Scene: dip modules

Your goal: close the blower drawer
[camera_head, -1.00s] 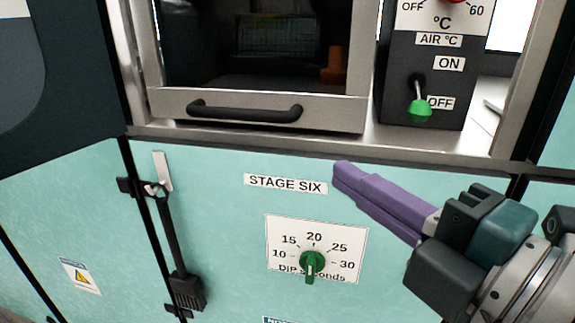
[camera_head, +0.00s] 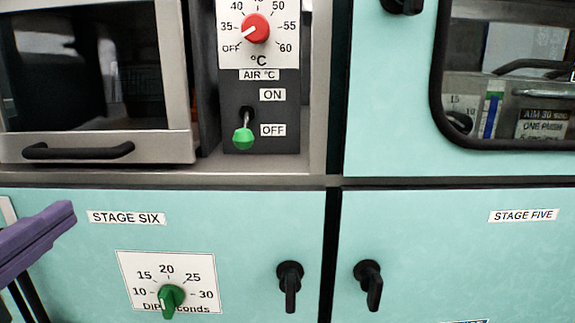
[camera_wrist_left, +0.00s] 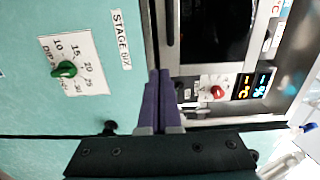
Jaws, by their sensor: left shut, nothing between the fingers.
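A metal-framed glass front (camera_head: 95,147) with a black bar handle (camera_head: 78,151) sits at the upper left of the head view, above the STAGE SIX panel (camera_head: 235,240). It appears to be the drawer front; how far it stands out is unclear. Its frame also shows at the top of the left wrist view (camera_wrist_left: 190,71). My left gripper (camera_head: 66,213) comes in at the left edge of the head view, below the handle and apart from it. Its purple fingers are together and empty, also seen in the left wrist view (camera_wrist_left: 159,72). My right gripper is out of view.
A dark control box (camera_head: 262,160) with a red knob (camera_head: 255,28) and a green-tipped lever (camera_head: 243,137) stands right of the glass front. Below are a green dial (camera_head: 171,298) and black latches (camera_head: 290,285) (camera_head: 369,284). A windowed teal door (camera_head: 400,110) is at the right.

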